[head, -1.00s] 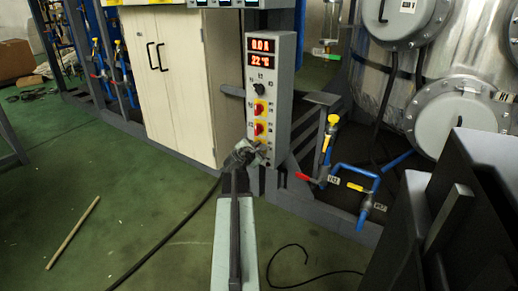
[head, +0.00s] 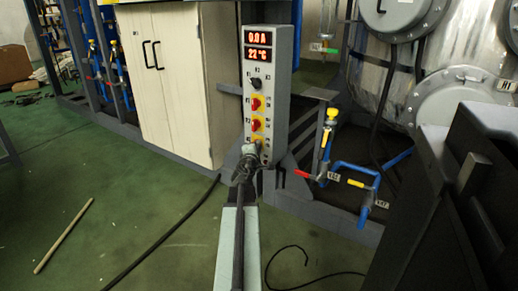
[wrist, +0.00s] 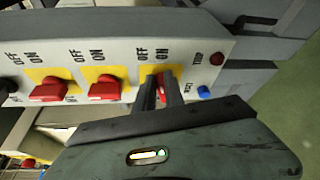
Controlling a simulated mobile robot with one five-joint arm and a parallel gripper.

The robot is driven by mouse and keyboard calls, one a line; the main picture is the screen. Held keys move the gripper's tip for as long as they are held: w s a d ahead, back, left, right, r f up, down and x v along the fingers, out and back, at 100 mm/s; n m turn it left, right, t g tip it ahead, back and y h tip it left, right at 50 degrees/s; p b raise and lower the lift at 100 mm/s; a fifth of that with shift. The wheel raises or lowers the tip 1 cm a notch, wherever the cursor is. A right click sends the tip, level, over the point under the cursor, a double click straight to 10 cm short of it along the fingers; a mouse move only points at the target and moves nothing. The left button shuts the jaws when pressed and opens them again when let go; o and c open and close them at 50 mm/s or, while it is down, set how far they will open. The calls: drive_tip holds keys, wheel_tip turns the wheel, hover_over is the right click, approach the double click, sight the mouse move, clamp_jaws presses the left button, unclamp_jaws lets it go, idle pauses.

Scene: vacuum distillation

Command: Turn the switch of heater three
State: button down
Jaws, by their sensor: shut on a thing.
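The grey heater control box (head: 283,85) stands upright in the head view, with red displays reading 0.0 A and 22 °C. Below them are a black knob (head: 255,84) and red switches on yellow plates, the upper (head: 256,104) and middle (head: 256,125) ones clear. My gripper (head: 251,149) is at the lowest yellow plate and partly hides it. In the wrist view, my gripper (wrist: 159,88) is shut on the third red switch (wrist: 168,83), one finger on each side. The other two red switches (wrist: 49,90) (wrist: 108,89) lie to its left. OFF and ON labels show above each.
A red button (wrist: 216,58) and a blue button (wrist: 204,92) sit close right of the fingers. Blue pipes (head: 357,185) with valve handles and a large metal tank (head: 385,85) stand right of the box; a cream cabinet (head: 190,85) stands left. A black cable (head: 165,240) crosses the floor.

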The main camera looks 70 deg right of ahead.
drive_tip(key=shift+s+d, duration=0.1)
drive_tip(key=shift+s, duration=0.2)
drive_tip(key=c, duration=1.4)
unclamp_jaws()
drive_tip(key=shift+c, duration=0.2)
drive_tip(key=shift+w, duration=0.1)
